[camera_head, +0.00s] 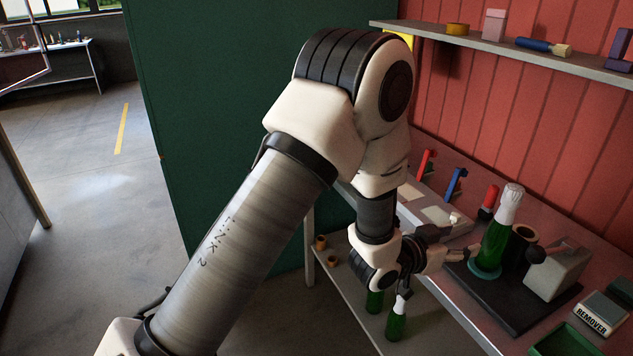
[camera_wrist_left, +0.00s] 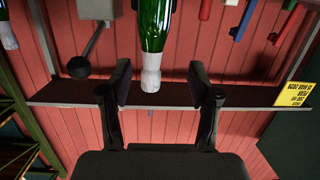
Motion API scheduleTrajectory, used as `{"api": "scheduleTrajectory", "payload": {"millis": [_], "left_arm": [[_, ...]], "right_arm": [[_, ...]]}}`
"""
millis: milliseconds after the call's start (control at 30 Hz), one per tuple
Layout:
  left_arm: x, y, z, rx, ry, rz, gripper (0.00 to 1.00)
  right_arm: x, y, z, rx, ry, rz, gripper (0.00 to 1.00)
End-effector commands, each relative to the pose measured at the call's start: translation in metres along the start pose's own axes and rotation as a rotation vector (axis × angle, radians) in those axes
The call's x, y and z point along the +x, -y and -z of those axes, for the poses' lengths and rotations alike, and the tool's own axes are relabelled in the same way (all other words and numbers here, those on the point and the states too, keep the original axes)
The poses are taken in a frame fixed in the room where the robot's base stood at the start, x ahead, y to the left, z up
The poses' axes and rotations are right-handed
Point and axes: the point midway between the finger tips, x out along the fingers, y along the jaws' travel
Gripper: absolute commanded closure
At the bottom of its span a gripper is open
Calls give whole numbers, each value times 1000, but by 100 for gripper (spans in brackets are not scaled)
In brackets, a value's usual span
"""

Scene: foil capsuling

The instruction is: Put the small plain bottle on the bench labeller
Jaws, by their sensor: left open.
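A green bottle (camera_head: 494,246) with a silver-white foil neck stands upright on the round teal plate (camera_head: 484,271) of the bench labeller (camera_head: 515,305). I see no label on its visible side. My left gripper (camera_head: 462,250) is open beside this bottle, on its left. In the left wrist view the bottle (camera_wrist_left: 154,25) hangs in from the top, its foil neck in line with the gap between the open fingers (camera_wrist_left: 160,78). Neither finger visibly touches it. My right gripper is not in view.
Two more green bottles (camera_head: 397,325) stand on the lower shelf under the bench. A grey block with a dark knob (camera_head: 537,256) is right of the bottle. Red and blue tools (camera_head: 455,184) stand behind. A remover box (camera_head: 600,314) and green tray (camera_head: 566,341) lie at the right.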

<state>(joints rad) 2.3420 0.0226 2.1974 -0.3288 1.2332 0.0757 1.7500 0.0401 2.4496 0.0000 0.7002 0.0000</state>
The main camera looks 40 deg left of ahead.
Motion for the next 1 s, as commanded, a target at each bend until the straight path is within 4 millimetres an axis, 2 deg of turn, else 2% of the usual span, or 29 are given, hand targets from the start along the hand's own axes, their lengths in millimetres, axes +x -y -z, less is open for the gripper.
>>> {"api": "scheduleTrajectory", "payload": {"millis": [33,67,100,167,200,267,300,400,500,567,1000], "left_arm": [[-8,3,-50,-29,120,26,38],[-17,5,-83,-47,205,47,38],[-32,6,-129,-72,328,75,38],[-65,5,-196,-109,518,114,38],[-92,2,-237,-134,647,140,38],[-139,-4,-291,-168,836,175,38],[-171,-9,-320,-188,953,195,38],[-242,-23,-367,-229,1190,234,38],[-284,-31,-386,-250,1323,254,38],[-294,-34,-390,-255,1354,258,38],[-294,-34,-390,-255,1355,259,38]], "right_arm": [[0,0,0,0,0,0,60],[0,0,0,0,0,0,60],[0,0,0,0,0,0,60],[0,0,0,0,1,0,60],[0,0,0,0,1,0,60],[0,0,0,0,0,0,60],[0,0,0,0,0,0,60],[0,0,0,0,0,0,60],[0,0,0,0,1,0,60],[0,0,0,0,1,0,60],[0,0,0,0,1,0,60]]}}
